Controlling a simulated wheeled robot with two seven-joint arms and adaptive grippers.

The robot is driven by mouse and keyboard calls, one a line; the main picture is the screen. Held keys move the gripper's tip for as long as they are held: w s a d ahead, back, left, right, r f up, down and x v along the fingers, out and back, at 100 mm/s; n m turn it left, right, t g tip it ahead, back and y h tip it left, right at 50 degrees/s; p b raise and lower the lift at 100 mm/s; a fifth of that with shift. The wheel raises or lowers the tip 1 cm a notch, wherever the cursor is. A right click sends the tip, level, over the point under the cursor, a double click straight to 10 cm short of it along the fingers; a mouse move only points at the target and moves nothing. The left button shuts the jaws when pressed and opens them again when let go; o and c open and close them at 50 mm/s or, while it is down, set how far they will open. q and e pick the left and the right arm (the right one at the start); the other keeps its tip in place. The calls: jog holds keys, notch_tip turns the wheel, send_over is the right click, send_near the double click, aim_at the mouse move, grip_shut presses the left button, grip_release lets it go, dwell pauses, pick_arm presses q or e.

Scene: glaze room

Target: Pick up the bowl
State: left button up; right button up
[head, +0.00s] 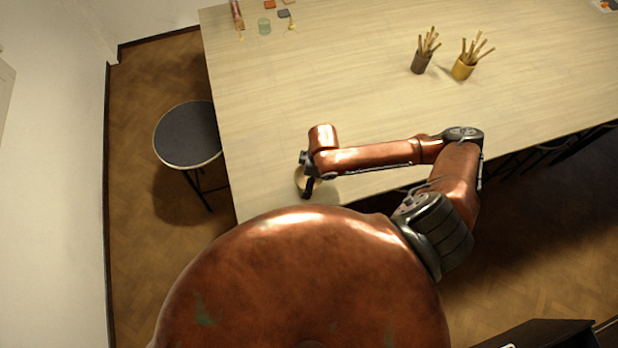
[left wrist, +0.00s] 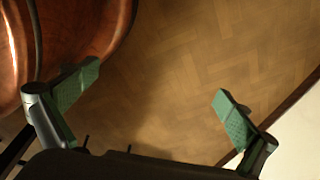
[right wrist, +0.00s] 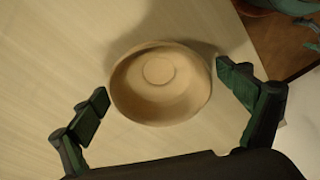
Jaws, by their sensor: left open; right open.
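A beige, round, shallow bowl (right wrist: 160,98) sits upright on the pale wooden table, seen from above in the right wrist view. In the head view the bowl (head: 299,181) is mostly hidden behind my right gripper (head: 308,188), near the table's front left corner. My right gripper (right wrist: 163,86) is open, with one green-padded finger on each side of the bowl in the picture. I cannot tell how far above the bowl the fingers are. My left gripper (left wrist: 160,88) is open and empty over the floor; it is hidden in the head view.
The table (head: 360,85) is mostly bare. A dark cup of sticks (head: 421,62) and a yellow cup of sticks (head: 463,67) stand farther back. A green glass (head: 264,27) and small pieces lie at the back left. A round stool (head: 187,134) stands beside the table's left edge.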

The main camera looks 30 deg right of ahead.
jog(key=c, duration=1.3)
pick_arm(q)
jog(key=shift+s, duration=0.55)
jog(key=shift+w+d, duration=0.1)
jog(key=shift+w, duration=0.05)
pick_arm(e)
jog(key=shift+r, duration=0.1)
